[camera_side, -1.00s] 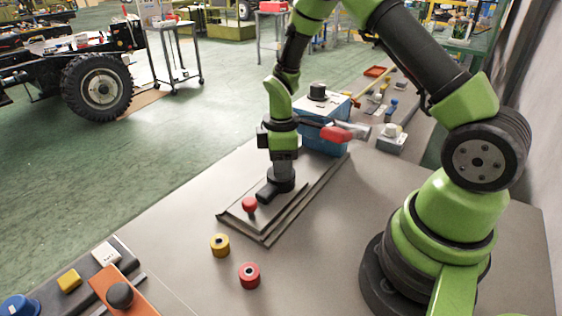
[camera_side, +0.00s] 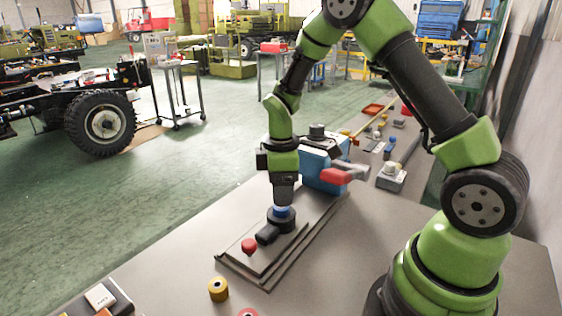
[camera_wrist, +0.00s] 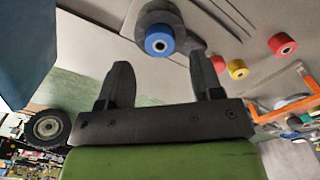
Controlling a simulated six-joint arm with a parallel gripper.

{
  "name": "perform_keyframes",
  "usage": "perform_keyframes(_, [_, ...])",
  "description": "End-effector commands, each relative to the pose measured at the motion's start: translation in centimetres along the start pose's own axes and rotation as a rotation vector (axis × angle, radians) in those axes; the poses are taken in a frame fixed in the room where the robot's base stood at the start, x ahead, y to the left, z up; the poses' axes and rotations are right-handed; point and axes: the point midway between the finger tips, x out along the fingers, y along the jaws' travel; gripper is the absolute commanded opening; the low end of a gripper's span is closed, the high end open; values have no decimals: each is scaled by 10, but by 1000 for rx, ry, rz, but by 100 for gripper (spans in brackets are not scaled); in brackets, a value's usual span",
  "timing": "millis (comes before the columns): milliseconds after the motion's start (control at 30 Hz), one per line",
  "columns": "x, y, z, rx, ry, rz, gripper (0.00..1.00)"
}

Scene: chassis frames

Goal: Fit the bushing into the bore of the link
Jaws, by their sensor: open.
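The blue bushing (camera_side: 281,211) stands at the round end of the dark link (camera_side: 268,235), with its blue upper part showing above the link. How deep it sits in the bore is hidden. In the wrist view the bushing (camera_wrist: 160,40) shows its end hole, with the dark link (camera_wrist: 168,14) around and behind it. My gripper (camera_side: 284,197) is directly above the bushing. In the wrist view my gripper (camera_wrist: 163,78) has its two fingers wide apart, with nothing between them and the bushing beyond their tips.
A red knob (camera_side: 249,245) stands on the stepped plate (camera_side: 238,262) beside the link. A yellow bushing (camera_side: 218,289) and a red bushing (camera_wrist: 282,44) stand on the table. A blue box (camera_side: 318,172) with a red-ended tool (camera_side: 340,175) is close behind my gripper.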

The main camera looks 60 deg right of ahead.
Motion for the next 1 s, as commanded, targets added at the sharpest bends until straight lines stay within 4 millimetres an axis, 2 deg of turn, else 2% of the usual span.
perform_keyframes(33, [-14,1,-1,1,6,7,60])
perform_keyframes(200, [-50,1,0,-1,4,7,60])
perform_keyframes(467, [-79,-1,0,7,5,4,60])
perform_keyframes(567, [-95,-8,0,54,32,24,60])
perform_keyframes(667, [-122,-25,2,168,94,57,60])
perform_keyframes(800, [-164,-64,11,394,232,94,60])
perform_keyframes(900, [-186,-94,23,559,341,93,60])
perform_keyframes(1000, [-200,-122,36,715,451,71,60])
